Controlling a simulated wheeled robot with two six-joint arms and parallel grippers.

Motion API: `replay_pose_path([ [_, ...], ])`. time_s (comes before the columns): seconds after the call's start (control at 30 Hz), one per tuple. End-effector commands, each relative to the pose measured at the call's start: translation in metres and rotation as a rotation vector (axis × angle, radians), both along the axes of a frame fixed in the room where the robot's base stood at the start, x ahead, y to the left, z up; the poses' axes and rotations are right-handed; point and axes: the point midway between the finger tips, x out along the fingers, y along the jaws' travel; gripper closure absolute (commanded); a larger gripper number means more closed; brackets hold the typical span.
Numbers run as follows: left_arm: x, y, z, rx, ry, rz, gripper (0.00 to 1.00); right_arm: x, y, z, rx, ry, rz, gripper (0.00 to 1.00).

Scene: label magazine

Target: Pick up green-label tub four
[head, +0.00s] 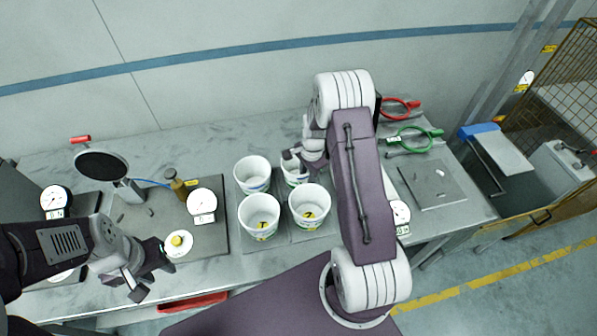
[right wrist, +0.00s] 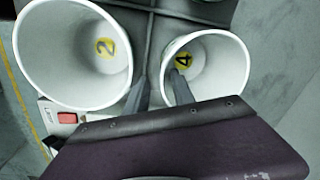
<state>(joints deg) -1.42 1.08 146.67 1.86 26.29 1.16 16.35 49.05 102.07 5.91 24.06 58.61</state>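Tub four is a white open tub with a yellow 4 inside its bottom (right wrist: 205,62); in the head view it is the back-right tub (head: 291,178), partly covered by my right gripper. My right gripper (head: 300,157) is at its rim. In the right wrist view, its two fingers (right wrist: 158,85) stand apart, one outside the near wall between tubs two and four, the other inside tub four. I cannot see contact with the wall. Its label colour is not clear. My left gripper (head: 150,272) is open and empty over the bench's left front.
Tub two (head: 309,203) stands in front, tub one (head: 259,212) at front left, another white tub (head: 252,172) at back left. A round yellow-topped piece (head: 177,243) lies beside my left gripper. Red (head: 400,108) and green (head: 413,137) ring-shaped tools lie at back right.

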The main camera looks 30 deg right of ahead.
Motion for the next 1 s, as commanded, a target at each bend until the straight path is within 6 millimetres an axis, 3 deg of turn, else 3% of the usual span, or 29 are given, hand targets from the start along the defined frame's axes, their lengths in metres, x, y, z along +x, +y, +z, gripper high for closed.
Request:
replay_pose_path([
  [0.2,0.0,0.0,0.021,0.0,0.0,0.0,0.64,0.004,0.0,-0.028,0.001,0.004,0.0,0.7],
  [0.3,0.0,0.0,0.022,0.0,0.0,0.0,0.64,0.006,0.0,-0.044,0.001,0.003,0.001,0.7],
  [0.57,0.0,0.0,0.021,0.0,0.0,0.0,0.64,0.007,0.0,-0.051,0.0,-0.001,0.0,0.7],
  [0.7,0.0,0.0,0.021,0.0,0.0,0.0,0.64,0.007,0.0,-0.051,0.0,0.0,0.0,1.0],
  [1.0,0.0,0.0,0.021,0.0,0.0,0.0,0.64,0.007,0.0,-0.051,0.0,0.0,0.0,1.0],
])
